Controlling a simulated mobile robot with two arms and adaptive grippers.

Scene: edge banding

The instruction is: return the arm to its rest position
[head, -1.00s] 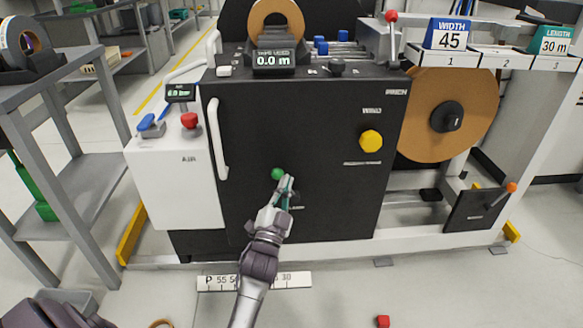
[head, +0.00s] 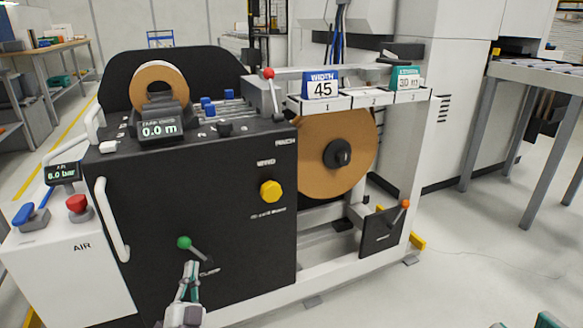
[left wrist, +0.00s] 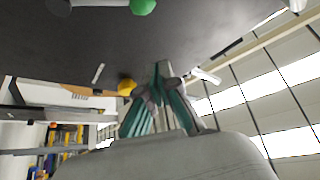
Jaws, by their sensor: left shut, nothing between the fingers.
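My left gripper (head: 190,282) is at the bottom of the head view, in front of the machine's black front panel (head: 215,215). Its fingers point up and are shut with nothing between them. A lever with a green ball knob (head: 184,243) sits on the panel just above the fingertips, apart from them as far as I can tell. In the left wrist view the closed fingers (left wrist: 165,85) show in the middle, with the green knob (left wrist: 143,6) at the top edge.
A yellow knob (head: 271,191), a brown tape roll (head: 335,155) and a lever with an orange knob (head: 406,204) are on the machine's right part. The white AIR box (head: 65,260) stands at the left. The floor (head: 455,270) at the right is open; a grey table (head: 540,75) stands beyond.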

